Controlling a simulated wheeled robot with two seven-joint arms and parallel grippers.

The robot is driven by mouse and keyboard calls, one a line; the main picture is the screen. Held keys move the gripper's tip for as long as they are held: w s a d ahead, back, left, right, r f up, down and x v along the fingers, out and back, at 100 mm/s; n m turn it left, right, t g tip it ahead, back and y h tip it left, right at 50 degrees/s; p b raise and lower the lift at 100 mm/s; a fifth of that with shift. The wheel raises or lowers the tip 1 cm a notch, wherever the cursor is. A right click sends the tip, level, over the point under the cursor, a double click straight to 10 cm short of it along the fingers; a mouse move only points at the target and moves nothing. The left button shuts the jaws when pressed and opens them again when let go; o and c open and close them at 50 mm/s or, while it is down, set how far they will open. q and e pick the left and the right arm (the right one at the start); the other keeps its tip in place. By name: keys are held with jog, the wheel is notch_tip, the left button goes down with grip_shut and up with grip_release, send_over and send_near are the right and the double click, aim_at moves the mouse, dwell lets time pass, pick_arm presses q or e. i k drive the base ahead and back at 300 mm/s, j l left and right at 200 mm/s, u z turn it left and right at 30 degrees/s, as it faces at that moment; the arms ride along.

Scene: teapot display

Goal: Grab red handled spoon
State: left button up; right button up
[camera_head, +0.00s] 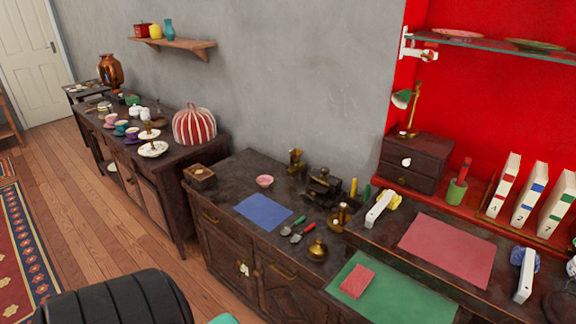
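Two small spoon-like utensils lie side by side on the dark wooden cabinet (238,178), just right of the blue mat. The nearer one looks like the red handled spoon (308,231), with its red handle pointing up and right and its grey end toward the lower left. The other is a green handled utensil (299,220) just behind it. They are small, so their exact shape is hard to tell. Neither of my grippers shows in the head view.
A blue mat (262,213) lies left of the spoons. A brass pot (317,250) stands close in front, and a brass vessel (339,217) stands to the right. A green mat (400,298) covers the lower right surface. A black padded shape (110,299) fills the lower left.

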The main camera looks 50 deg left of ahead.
aim_at(294, 239)
jog(key=u, duration=1.4)
